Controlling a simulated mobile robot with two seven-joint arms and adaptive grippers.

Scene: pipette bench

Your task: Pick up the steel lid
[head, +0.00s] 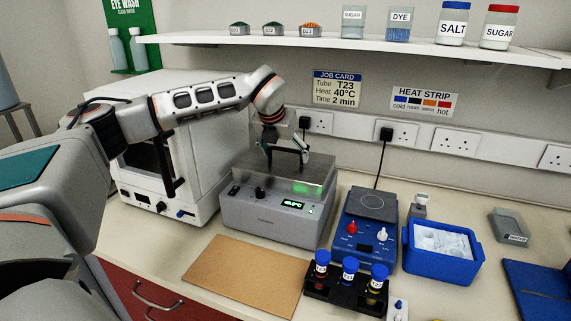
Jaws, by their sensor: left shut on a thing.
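The steel lid (262,173) is a grey, shiny cover with a dark bar handle (288,151) on top. It is over the grey heating unit (262,217), whose green display reads about 40 °C. My left arm reaches in from the left, and its gripper (286,154) points down over the lid. The left gripper is shut on the lid's handle. The fingers partly hide the handle. I cannot tell whether the lid rests on the unit or is slightly raised. My right gripper is not in view.
A white box-shaped machine (190,180) stands left of the unit. To the right are a blue mixer (368,228), a blue ice tub (440,270) and a black tube rack (345,296) with blue-capped tubes. A bare brown mat (245,275) lies in front. A shelf (350,42) runs above.

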